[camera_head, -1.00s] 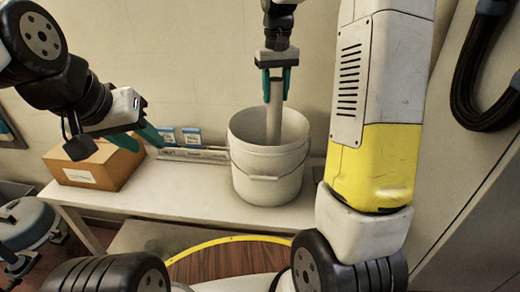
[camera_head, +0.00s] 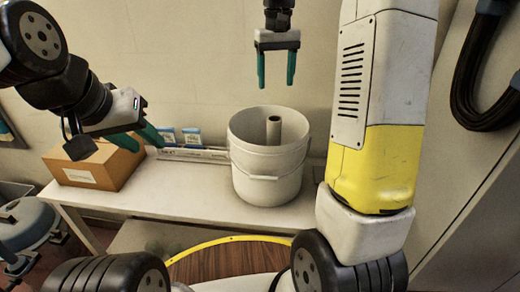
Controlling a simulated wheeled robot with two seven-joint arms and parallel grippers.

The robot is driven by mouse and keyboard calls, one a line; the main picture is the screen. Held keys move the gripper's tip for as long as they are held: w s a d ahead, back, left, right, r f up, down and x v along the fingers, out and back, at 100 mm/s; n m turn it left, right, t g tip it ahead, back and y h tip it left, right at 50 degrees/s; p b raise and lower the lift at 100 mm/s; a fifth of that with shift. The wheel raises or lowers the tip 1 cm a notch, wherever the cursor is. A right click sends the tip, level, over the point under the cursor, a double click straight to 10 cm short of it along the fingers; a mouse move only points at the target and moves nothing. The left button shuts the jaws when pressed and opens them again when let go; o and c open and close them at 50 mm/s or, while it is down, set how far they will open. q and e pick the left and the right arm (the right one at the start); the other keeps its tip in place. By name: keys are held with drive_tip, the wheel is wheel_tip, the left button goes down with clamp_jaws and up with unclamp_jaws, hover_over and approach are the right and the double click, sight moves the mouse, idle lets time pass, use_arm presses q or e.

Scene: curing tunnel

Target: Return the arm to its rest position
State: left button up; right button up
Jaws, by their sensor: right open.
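My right gripper (camera_head: 276,68) hangs open and empty above the white bucket (camera_head: 266,180), its two green fingers pointing down. A grey cylinder (camera_head: 273,130) stands inside the bucket with its top showing below the rim; its lower part is hidden. My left gripper (camera_head: 148,136) is at the left, in front of the cardboard box in the picture, with green fingers showing. Its fingers are seen from the side, so its opening is unclear.
The bucket stands on a white table (camera_head: 190,202). A cardboard box (camera_head: 102,165) is on the table's left end. Small blue-and-white packets (camera_head: 191,136) and a long flat white box (camera_head: 196,155) lie at the back. A dark hose (camera_head: 487,90) hangs at the right.

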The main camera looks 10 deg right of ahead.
wheel_tip(320, 180, up, 3)
drive_tip(key=shift+r, duration=0.15)
drive_tip(key=s+a+f+t+y, duration=0.1)
drive_tip(key=s+f+t, duration=0.1)
drive_tip(key=s, duration=1)
drive_tip(key=s+a+f+t+y, duration=0.1)
drive_tip(key=s+t, duration=0.3)
drive_tip(key=s, duration=0.8)
drive_tip(key=shift+s+f+m, duration=0.2)
drive_tip(key=shift+f+m, duration=0.1)
drive_tip(key=shift+f, duration=0.55)
drive_tip(key=shift+a, duration=0.1)
